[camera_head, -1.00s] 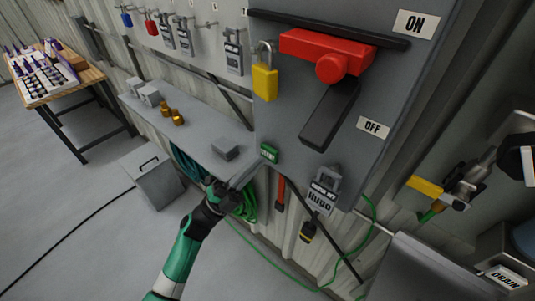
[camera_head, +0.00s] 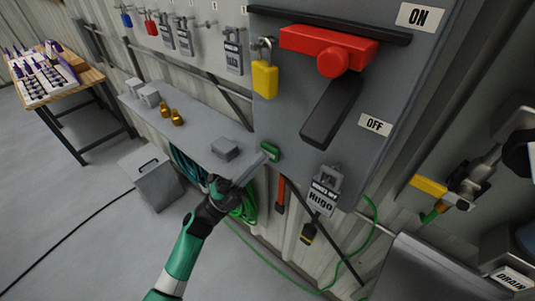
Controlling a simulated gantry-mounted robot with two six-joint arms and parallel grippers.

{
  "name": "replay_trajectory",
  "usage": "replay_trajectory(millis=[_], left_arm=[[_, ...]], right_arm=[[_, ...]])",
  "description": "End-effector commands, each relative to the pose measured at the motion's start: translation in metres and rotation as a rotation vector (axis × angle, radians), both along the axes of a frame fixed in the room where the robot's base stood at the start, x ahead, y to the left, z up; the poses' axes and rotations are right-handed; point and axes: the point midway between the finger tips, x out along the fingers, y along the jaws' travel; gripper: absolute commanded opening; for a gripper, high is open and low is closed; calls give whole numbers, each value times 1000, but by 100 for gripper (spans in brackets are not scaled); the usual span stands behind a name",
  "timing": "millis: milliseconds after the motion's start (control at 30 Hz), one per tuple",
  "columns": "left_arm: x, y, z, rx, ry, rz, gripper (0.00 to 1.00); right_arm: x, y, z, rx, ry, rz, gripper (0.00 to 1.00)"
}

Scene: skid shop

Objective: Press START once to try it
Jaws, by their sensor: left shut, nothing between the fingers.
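The green START button (camera_head: 271,152) sits at the lower left of the grey switch panel (camera_head: 300,112). My left gripper (camera_head: 262,160) is shut and empty, with its tip right at the button's lower left edge. I cannot tell whether the tip touches the button. The panel's dark switch handle (camera_head: 330,112) hangs down and to the left from a red block (camera_head: 328,50), and its lower end is near the OFF label (camera_head: 375,125). My right gripper does not show.
A yellow padlock (camera_head: 265,79) hangs on the panel's left edge. A tagged lock (camera_head: 324,192) hangs below the panel. A grey shelf (camera_head: 190,130) with a small grey box (camera_head: 225,149) lies left of the button. Green hose (camera_head: 246,207) hangs beneath the shelf.

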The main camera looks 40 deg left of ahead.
Motion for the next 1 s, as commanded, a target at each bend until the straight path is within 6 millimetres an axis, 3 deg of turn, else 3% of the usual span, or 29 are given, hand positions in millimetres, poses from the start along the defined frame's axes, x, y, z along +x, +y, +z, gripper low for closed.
replay_trajectory(millis=[667,1000], left_arm=[[5,0,0,0,1,1,0],[-10,0,2,0,1,1,0]], right_arm=[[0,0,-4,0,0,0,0],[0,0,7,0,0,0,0]])
